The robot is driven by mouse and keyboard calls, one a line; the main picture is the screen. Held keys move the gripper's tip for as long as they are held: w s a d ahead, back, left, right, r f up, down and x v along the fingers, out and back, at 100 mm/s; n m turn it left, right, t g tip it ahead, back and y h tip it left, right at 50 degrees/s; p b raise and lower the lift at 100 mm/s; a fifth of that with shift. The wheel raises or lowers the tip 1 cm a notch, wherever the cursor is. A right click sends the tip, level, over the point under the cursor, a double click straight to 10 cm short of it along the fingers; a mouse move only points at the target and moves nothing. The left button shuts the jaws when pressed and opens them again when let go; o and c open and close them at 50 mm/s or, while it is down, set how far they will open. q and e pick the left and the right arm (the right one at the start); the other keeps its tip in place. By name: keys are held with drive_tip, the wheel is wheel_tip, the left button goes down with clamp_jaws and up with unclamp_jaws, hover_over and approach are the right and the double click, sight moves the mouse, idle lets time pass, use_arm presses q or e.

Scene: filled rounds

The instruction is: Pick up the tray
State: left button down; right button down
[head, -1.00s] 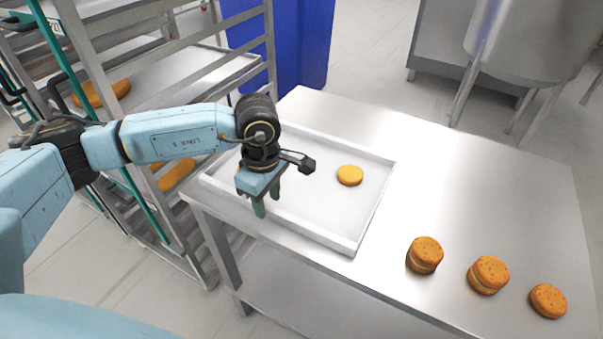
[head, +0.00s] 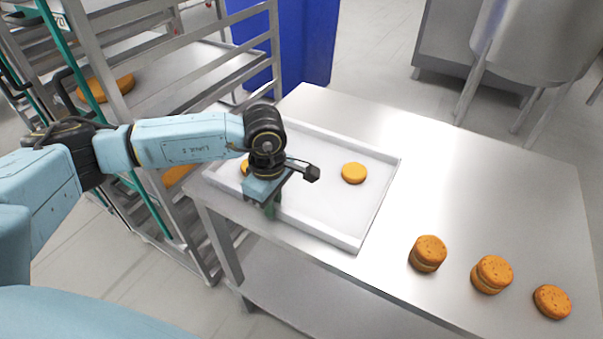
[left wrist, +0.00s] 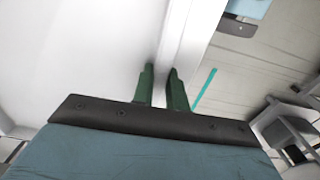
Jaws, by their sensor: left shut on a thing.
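The tray (head: 345,239) is white and shallow with a raised rim, and lies on the steel table. An orange round (head: 354,173) sits on it, and another (head: 245,167) is mostly hidden behind my left gripper. My left gripper (head: 271,209) points down at the tray's near rim, toward its left part. In the left wrist view the green fingers (left wrist: 160,88) stand on either side of the white rim (left wrist: 178,50), shut on it. My right gripper is not in view.
The steel table (head: 490,190) is bare to the right of the tray, except for orange stacked rounds (head: 428,253), (head: 492,274) and a round (head: 552,301) near its front edge. A rack (head: 190,75) with trays stands close at the left. A blue bin (head: 310,40) is behind.

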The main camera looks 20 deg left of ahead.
use_arm(q)
drive_tip(key=shift+r, duration=0.1)
wheel_tip(320, 180, up, 10)
drive_tip(key=shift+p, duration=0.3)
